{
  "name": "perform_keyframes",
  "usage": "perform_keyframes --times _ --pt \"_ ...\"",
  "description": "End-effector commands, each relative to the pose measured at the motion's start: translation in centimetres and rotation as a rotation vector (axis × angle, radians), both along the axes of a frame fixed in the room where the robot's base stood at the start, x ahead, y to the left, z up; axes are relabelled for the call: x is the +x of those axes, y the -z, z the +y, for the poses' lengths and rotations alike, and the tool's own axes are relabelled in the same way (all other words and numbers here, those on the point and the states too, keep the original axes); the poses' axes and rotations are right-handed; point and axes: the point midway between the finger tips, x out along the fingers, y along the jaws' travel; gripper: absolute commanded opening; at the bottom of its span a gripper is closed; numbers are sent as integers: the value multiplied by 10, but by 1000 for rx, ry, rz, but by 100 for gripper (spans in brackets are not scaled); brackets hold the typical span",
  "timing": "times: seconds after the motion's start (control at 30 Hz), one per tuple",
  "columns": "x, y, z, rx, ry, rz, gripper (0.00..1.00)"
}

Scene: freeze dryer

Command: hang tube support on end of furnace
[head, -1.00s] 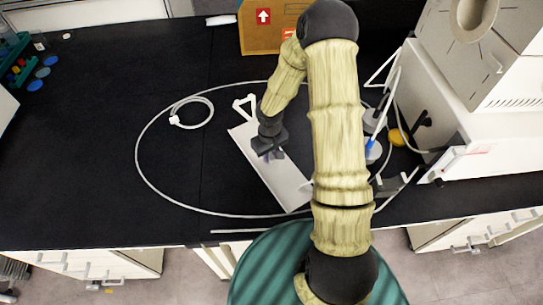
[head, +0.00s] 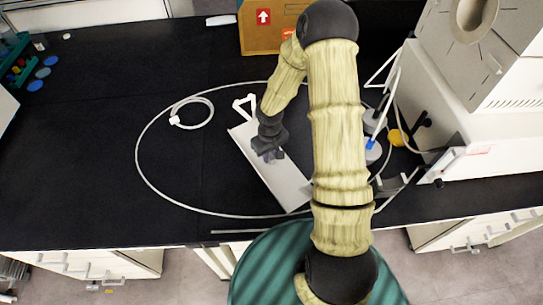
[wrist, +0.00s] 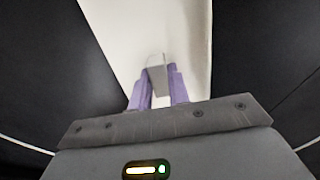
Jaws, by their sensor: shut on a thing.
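The tube support, seemingly the long pale plate (head: 286,186) with a white triangular bracket at its far left end, lies slantwise on the black bench in the head view. My gripper (head: 270,158) is over the plate's middle, pointing down. In the wrist view, the purple fingers (wrist: 158,80) are shut on a small grey upright tab at the plate, and the pale plate (wrist: 185,35) runs away beneath them. The furnace, seemingly the large white-grey unit (head: 480,110), stands at the right. My arm hides part of the space between plate and unit.
A thin white tube (head: 137,165) loops widely around the plate on the bench. A small coil (head: 193,113) lies to the left. A cardboard box (head: 268,35) stands behind. Round-based items (head: 372,152) crowd the unit's near side. The bench's left side is largely clear.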

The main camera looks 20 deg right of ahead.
Motion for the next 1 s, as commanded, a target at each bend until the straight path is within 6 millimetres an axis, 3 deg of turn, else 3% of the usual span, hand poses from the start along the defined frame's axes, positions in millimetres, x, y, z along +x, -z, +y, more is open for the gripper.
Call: perform_keyframes --times 0.8,1.0 --pt "1 -65 0 0 -1 -2 0" --pt "1 -68 0 -1 -1 -1 0"
